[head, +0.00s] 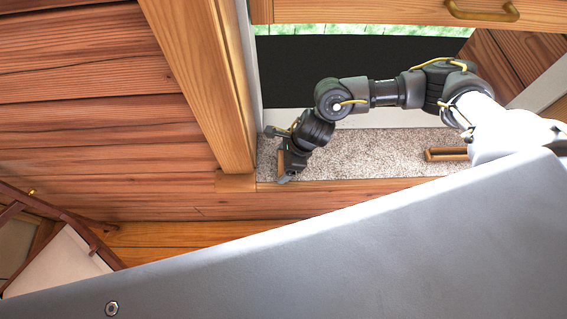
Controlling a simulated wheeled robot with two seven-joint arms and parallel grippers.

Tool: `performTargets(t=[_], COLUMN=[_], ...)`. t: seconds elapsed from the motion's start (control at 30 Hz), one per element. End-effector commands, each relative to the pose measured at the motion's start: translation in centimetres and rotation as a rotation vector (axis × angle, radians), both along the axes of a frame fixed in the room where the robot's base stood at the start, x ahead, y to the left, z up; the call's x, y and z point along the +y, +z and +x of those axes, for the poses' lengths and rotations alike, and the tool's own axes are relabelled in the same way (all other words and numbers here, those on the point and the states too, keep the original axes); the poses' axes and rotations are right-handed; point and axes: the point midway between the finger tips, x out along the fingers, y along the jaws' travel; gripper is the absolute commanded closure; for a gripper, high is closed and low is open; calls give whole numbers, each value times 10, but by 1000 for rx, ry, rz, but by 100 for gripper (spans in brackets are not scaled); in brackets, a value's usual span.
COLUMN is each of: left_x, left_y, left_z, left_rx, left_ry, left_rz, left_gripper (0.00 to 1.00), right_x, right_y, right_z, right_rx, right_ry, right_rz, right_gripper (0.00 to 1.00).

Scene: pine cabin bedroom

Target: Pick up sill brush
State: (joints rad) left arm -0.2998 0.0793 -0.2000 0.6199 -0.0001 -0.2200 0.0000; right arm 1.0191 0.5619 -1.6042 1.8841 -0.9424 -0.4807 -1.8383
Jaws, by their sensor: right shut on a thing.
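My right gripper (280,156) is at the left end of the window sill, beside the wooden window post. It is shut on a small brown wooden piece, which looks like the sill brush (281,163). Most of the brush is hidden by the gripper, so its bristles do not show. I cannot tell whether it touches the sill or is raised above it. My left gripper is not in view.
The speckled sill (370,158) is mostly clear. A long, narrow wooden item with a dark middle (447,154) lies on its right part, close to my right arm. A wooden post (207,80) bounds the sill on the left. A brass handle (482,11) is above.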

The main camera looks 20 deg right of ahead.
Motion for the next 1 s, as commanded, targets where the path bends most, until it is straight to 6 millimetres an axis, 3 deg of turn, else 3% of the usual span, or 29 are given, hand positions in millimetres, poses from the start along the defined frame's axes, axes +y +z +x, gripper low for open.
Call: performTargets(t=[0.23, 0.5, 0.7, 1.0], left_x=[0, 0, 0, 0], left_y=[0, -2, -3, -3], left_z=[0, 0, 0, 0], left_rx=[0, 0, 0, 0], left_ry=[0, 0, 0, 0], left_rz=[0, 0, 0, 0], left_gripper=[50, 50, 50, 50], right_x=[1, 1, 1, 0], right_y=[12, 64, 92, 101], right_z=[1, 1, 0, 0], right_rx=[-2, -6, -3, 0], right_ry=[1, 3, 2, -1], right_rz=[3, 3, 2, 0], right_gripper=[42, 42, 42, 42])
